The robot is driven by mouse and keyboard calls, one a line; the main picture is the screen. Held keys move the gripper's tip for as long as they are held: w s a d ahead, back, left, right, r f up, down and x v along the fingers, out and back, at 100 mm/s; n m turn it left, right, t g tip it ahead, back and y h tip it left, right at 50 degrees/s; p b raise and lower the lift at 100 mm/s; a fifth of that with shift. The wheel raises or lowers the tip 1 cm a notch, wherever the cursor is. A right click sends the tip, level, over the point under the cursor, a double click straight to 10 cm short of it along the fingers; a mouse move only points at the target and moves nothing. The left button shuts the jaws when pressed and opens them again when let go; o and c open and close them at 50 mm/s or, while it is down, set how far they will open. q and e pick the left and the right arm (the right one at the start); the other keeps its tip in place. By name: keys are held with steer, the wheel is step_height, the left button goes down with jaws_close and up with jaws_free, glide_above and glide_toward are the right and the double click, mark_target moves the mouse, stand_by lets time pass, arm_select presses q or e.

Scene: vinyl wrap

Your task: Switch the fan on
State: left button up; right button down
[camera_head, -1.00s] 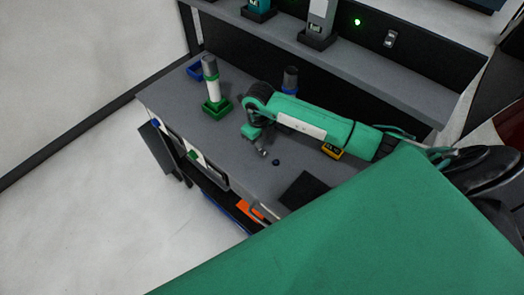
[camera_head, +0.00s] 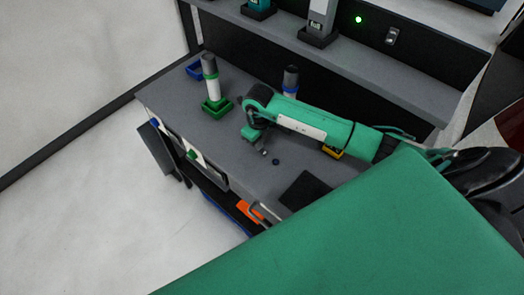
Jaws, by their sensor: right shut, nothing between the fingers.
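A small switch (camera_head: 392,36) sits on the dark back panel, with a lit green light (camera_head: 358,20) to its left. I cannot tell what the switch controls, and I cannot make out a fan in this view. My right arm comes in from the right over the grey bench. My right gripper (camera_head: 263,152) hangs low over the bench, shut and empty, well apart from the switch and below it to the left. My left gripper is not in view.
On the bench (camera_head: 215,132) stand a grey-and-white cylinder (camera_head: 211,80) in a green holder (camera_head: 217,107), a blue tray (camera_head: 195,70), a dark cylinder (camera_head: 291,80) and a partly hidden yellow box (camera_head: 332,152). Open floor lies left.

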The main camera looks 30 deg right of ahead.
steer(key=shift+f, duration=0.3)
steer(key=shift+r, duration=0.1)
steer(key=shift+r+p, duration=1.75)
steer(key=shift+r, duration=1.45)
steer(key=shift+d+r, duration=0.1)
steer(key=shift+r, duration=0.2)
